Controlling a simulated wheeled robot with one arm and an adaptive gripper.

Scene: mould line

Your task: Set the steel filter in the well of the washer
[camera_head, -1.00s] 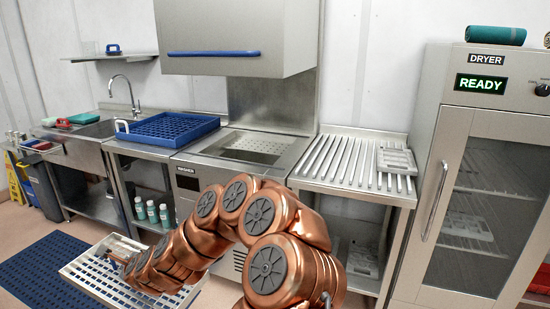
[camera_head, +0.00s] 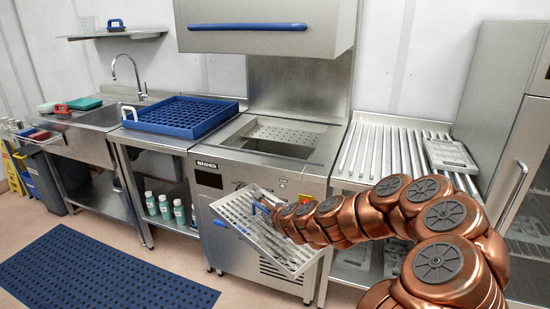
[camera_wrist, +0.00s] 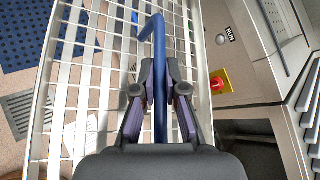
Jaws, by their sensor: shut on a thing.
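The steel filter (camera_head: 278,252) is a pale slotted tray with a raised rim. It hangs tilted in the air before the washer's front, below the top. In the wrist view the filter (camera_wrist: 43,80) spreads under my gripper (camera_wrist: 160,100), which is shut on its blue handle (camera_wrist: 158,60). In the head view my gripper (camera_head: 262,207) is small and partly hidden by my arm. The washer (camera_head: 225,168) stands behind the filter, its hood (camera_head: 255,12) raised. Its well (camera_head: 285,135) is an open recess in the top with a perforated plate showing.
A blue rack (camera_head: 178,118) sits on the counter left of the washer. A slatted table (camera_head: 375,150) with a grey tray (camera_head: 448,154) on it stands right. A red switch on a yellow plate (camera_wrist: 218,82) is beside the filter.

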